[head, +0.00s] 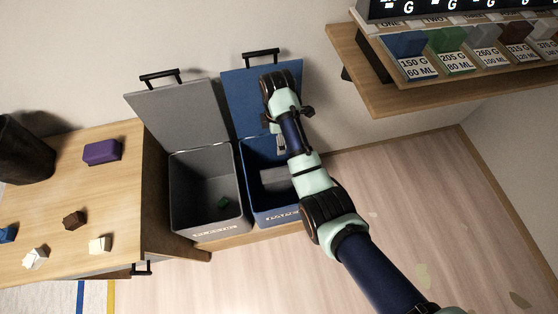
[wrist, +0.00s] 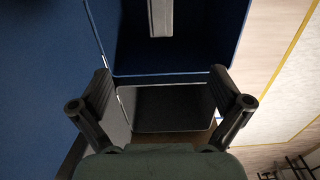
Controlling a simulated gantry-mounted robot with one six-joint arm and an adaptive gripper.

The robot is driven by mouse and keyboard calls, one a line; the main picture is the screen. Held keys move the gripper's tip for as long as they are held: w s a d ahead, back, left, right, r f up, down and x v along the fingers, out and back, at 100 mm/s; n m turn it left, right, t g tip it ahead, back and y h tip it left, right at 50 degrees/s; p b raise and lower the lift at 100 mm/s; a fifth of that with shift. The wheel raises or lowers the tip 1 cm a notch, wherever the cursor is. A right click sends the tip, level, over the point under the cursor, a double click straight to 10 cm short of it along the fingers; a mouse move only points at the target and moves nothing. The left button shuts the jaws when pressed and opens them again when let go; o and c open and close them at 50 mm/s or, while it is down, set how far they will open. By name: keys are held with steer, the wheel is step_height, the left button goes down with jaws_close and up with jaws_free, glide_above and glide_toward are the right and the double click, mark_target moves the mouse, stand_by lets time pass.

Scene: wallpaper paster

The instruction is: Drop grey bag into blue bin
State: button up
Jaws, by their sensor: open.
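The blue bin (head: 246,190) stands with its blue lid (head: 245,95) raised. My gripper (head: 279,133) is at the top of this bin, near the lid, with its fingers partly hidden by my arm in the head view. In the wrist view my gripper (wrist: 160,75) is open, with nothing held between its fingers. A grey block-like piece, likely the grey bag (wrist: 161,18), shows at the top of that view, apart from the fingers and against the blue bin's dark inside. Its grey side also shows just below the gripper in the head view (head: 281,146). Whether it touches the bin is unclear.
A wooden table (head: 115,195) holds a purple block (head: 102,151) and small pieces. A shelf (head: 400,98) with coloured samples juts out at upper right.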

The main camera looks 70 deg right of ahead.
steer(key=shift+r, duration=1.2)
steer(key=shift+w+a, duration=0.1)
